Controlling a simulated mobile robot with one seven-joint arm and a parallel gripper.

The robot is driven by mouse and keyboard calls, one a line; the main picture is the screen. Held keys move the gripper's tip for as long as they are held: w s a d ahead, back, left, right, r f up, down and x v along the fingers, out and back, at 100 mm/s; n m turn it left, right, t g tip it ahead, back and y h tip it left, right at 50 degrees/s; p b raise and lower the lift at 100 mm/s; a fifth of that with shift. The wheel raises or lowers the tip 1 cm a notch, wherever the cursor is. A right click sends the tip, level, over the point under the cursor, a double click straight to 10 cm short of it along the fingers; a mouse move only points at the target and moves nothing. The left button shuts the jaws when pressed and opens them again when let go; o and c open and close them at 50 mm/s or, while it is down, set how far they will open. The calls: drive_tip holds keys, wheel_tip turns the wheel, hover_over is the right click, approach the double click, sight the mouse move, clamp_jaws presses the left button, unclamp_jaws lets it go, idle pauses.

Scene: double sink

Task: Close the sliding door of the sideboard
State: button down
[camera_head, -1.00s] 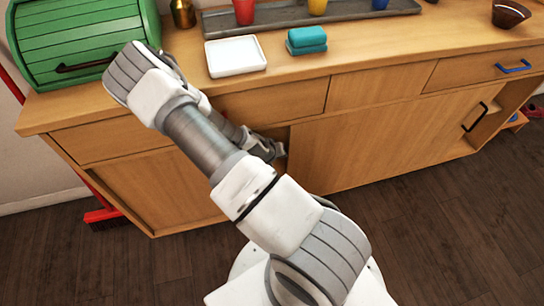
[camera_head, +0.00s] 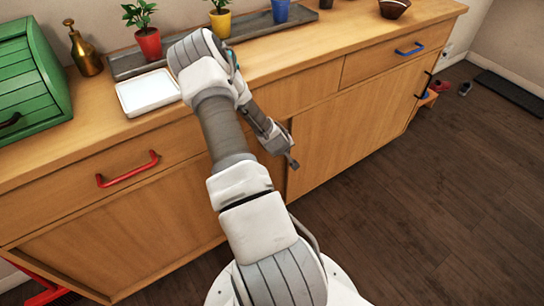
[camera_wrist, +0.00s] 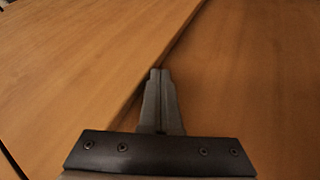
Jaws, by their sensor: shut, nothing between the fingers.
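The wooden sideboard (camera_head: 140,160) runs diagonally across the head view. Its right sliding door (camera_head: 345,125) has a black handle (camera_head: 421,92) near its far right end; I see no clear open gap there. My gripper (camera_head: 291,162) is at the front of the sideboard, by the door's left edge. In the wrist view my gripper (camera_wrist: 160,75) has its fingers together, empty, beside a panel edge (camera_wrist: 155,80) that runs diagonally. I cannot tell whether the fingertips touch that edge. My arm hides part of the front.
On the top stand a green bread box (camera_head: 30,90), a white dish (camera_head: 148,92), potted plants (camera_head: 148,42) on a grey tray (camera_head: 125,68) and a brown bowl (camera_head: 394,8). A red drawer handle (camera_head: 128,169) juts out.

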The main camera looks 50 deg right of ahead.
drive_tip(key=shift+s+d+r, duration=0.1)
drive_tip(key=shift+s+d, duration=0.1)
drive_tip(key=shift+d, duration=0.25)
drive_tip(key=shift+s+d, duration=0.15)
drive_tip(key=shift+d, duration=0.3)
drive_tip(key=shift+d, duration=0.1)
